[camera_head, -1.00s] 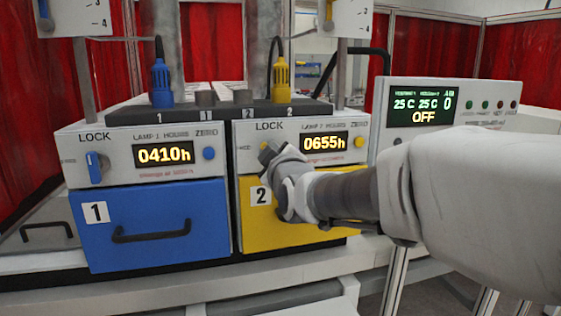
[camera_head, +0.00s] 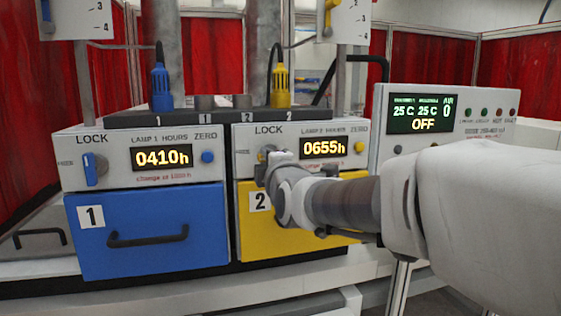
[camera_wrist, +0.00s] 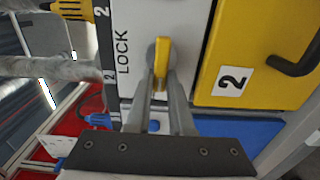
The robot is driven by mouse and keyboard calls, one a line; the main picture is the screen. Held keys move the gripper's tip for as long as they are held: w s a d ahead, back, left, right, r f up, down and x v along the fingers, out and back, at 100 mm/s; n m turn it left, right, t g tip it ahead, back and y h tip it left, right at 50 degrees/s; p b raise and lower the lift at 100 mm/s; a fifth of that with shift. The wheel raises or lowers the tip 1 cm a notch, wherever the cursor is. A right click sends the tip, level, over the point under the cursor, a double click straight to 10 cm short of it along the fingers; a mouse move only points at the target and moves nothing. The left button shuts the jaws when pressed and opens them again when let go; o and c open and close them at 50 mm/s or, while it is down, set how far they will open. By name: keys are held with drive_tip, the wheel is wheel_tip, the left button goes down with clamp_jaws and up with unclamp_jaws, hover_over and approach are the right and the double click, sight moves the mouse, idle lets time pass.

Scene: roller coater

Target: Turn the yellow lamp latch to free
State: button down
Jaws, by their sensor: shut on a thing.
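The yellow lamp latch (camera_wrist: 162,60) sits on a round grey base on the white panel of lamp unit 2, beside the word LOCK. In the wrist view it shows as a narrow yellow bar roughly parallel to the line of that word. My gripper (camera_wrist: 161,82) has its two fingers closed on the bar's sides. In the head view my gripper (camera_head: 263,165) is at the left of the panel (camera_head: 335,172) and covers most of the latch. The latch's exact angle is hard to judge there.
The yellow drawer (camera_head: 290,242) lies just below my gripper. The hour display (camera_head: 323,147) is close on the right. The blue unit has its own upright latch (camera_head: 92,168) and drawer (camera_head: 150,215). A control box (camera_head: 425,125) stands behind my arm.

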idle(0.5)
drive_tip(key=c, duration=0.8)
unclamp_jaws()
drive_tip(key=v, duration=1.7)
drive_tip(key=shift+s, duration=0.25)
drive_tip(key=shift+d, duration=0.1)
drive_tip(key=shift+r, duration=0.1)
